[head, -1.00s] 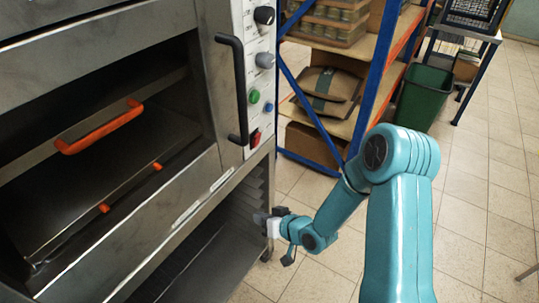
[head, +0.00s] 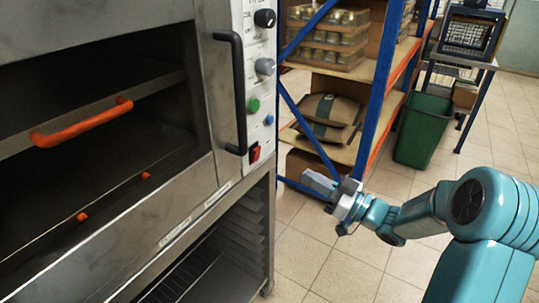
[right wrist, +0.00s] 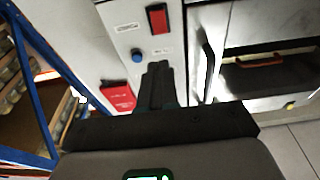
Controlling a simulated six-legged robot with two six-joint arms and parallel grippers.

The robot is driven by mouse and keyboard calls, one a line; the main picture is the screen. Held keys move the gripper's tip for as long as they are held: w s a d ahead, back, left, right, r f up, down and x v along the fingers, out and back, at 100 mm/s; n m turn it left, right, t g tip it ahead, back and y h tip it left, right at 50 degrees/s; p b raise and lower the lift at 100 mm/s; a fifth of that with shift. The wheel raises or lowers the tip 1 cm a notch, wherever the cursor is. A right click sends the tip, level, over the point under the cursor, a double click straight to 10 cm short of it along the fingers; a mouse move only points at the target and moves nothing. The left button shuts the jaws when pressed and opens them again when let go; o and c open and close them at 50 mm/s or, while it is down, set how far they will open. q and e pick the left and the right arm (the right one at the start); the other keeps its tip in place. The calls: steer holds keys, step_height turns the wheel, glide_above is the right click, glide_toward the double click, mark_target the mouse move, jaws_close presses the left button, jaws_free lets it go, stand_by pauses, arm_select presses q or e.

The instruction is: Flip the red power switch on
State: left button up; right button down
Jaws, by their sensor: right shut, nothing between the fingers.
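The red power switch (head: 255,153) sits at the bottom of the pale control panel, right of the oven's black handle. It shows as a red rocker near the top of the right wrist view (right wrist: 158,20). I cannot tell its position. My right gripper (head: 318,183) is to the right of the switch and a little lower in the head view, apart from the panel. Its fingers (right wrist: 160,84) are shut and empty in the right wrist view, pointing toward the panel. My left gripper is not in view.
The panel also has a green button (head: 254,105), a blue button (head: 269,119) and knobs. The oven's black handle (head: 238,92) stands out beside it. A blue-and-orange shelf (head: 382,60) with jars stands behind my gripper, and a green bin (head: 424,130) is at right.

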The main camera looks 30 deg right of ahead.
mark_target(259, 149)
steer(key=x, duration=1.2)
steer(key=shift+w+a, duration=0.2)
steer(key=shift+w, duration=0.15)
steer(key=shift+r+p, duration=0.15)
steer(key=shift+p, duration=0.3)
steer(key=shift+w+a+r+g+p, duration=0.2)
steer(key=shift+r+g+p, duration=0.2)
steer(key=shift+p, duration=0.4)
steer(key=shift+f+b, duration=0.45)
steer(key=shift+d, duration=0.1)
